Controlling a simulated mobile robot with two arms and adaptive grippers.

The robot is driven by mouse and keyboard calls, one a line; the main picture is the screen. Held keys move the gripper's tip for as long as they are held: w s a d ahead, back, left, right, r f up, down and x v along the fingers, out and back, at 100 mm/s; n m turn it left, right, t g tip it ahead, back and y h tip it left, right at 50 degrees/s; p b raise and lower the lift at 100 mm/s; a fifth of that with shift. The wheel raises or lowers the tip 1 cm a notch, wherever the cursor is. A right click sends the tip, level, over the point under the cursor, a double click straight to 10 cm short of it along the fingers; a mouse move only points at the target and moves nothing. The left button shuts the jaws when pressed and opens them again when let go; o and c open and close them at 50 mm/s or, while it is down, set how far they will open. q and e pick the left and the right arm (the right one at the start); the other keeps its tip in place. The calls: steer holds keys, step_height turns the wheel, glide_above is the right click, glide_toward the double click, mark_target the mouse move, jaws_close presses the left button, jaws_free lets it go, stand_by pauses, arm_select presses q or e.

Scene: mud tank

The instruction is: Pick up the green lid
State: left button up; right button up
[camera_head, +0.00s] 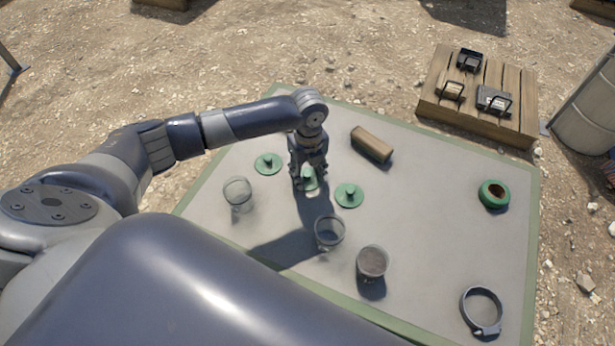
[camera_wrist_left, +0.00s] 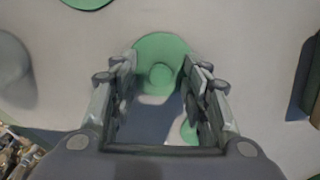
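Three green lids with knobs lie on the grey table: a left lid (camera_head: 267,164), a right lid (camera_head: 349,195) and a middle lid (camera_head: 309,181) partly hidden by my left gripper. My left gripper (camera_head: 309,184) points down over the middle lid. In the left wrist view, the fingers (camera_wrist_left: 160,95) are open, with the middle lid (camera_wrist_left: 161,62) and its knob showing between and just beyond them. Nothing is held. Part of another lid (camera_wrist_left: 88,3) shows at the top edge, and a bit of green (camera_wrist_left: 189,131) shows by the right finger. My right gripper is not in view.
Clear jars (camera_head: 238,194) (camera_head: 329,232) stand on the table (camera_head: 430,240), and a filled jar (camera_head: 372,263) stands near its front. A wooden block (camera_head: 371,144) lies behind the lids. A green ring (camera_head: 494,194) and a grey clamp ring (camera_head: 481,311) lie at right.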

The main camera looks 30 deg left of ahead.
arm_select(q)
steer(key=shift+s+f, duration=0.1)
steer(key=shift+f, duration=0.05)
steer(key=c, duration=0.3)
steer(key=shift+s, duration=0.1)
steer(key=shift+c, duration=1.3)
